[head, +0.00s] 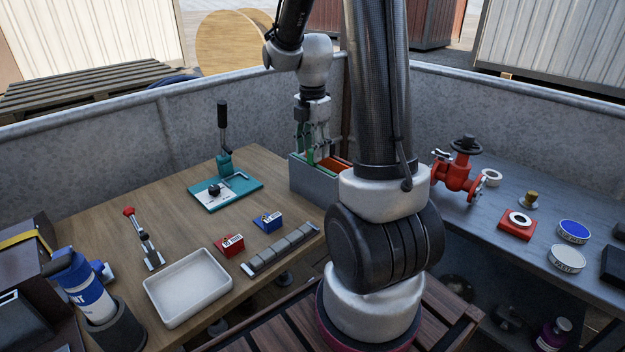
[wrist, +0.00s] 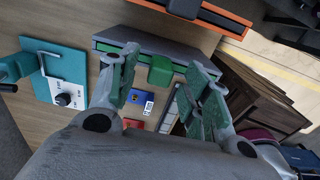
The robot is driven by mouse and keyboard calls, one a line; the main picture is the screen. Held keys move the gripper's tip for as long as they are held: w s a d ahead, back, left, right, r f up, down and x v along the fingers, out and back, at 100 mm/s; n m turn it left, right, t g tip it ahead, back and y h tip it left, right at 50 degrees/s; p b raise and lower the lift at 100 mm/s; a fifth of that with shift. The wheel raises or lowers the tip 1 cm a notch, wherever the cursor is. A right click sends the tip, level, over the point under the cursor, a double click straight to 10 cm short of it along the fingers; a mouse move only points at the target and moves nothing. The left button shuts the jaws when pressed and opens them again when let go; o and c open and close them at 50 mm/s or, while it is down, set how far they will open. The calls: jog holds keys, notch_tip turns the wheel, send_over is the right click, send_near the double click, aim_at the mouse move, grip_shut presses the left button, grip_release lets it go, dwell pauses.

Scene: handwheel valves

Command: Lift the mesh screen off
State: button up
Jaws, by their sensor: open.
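A grey box (head: 313,183) stands at the right back of the wooden table, with a green part and an orange part (head: 335,165) in its top. In the wrist view the box (wrist: 140,40) shows a green-edged piece with a green block-like handle (wrist: 160,70), and an orange-edged piece (wrist: 240,22) with a dark handle (wrist: 184,8). No mesh is clear, so I cannot tell which piece is the screen. My gripper (head: 319,152) points down over the box. It is open, its fingers on either side of the green handle in the wrist view (wrist: 163,62); contact is unclear.
A teal plate with a lever (head: 225,190) stands left of the box. Blue (head: 268,222) and red (head: 230,244) blocks, a grey segmented strip (head: 282,250) and a white tray (head: 188,287) lie nearer. A red valve (head: 458,175) stands on the right bench.

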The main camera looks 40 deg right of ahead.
notch_tip(320, 180, down, 2)
jog(key=shift+f, duration=0.1)
jog(key=shift+c, duration=0.2)
grip_shut()
notch_tip(320, 180, up, 20)
jog(key=shift+f, duration=0.2)
dwell(0.7)
